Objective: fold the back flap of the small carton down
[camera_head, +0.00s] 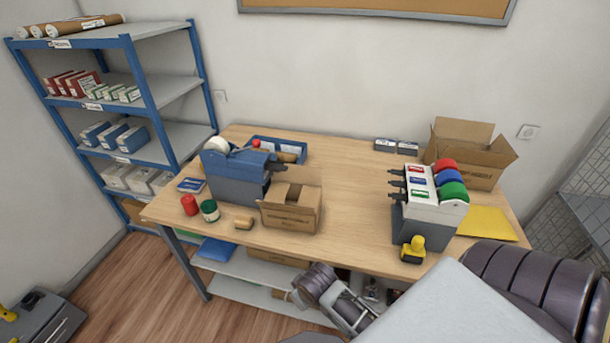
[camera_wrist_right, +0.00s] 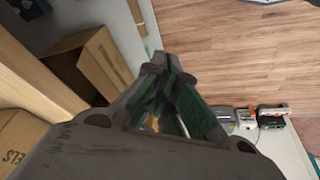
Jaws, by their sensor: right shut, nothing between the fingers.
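The small carton (camera_head: 292,218) is a brown box with dark print on its front, standing on the wooden table left of the middle. My left gripper is not in view.
A blue-grey tape dispenser (camera_head: 238,178) stands just left of the carton. A larger open carton (camera_head: 470,162) is at the back right, behind a dispenser with coloured rolls (camera_head: 428,212). Red (camera_head: 189,205) and green (camera_head: 209,210) items lie front left. The table middle is clear.

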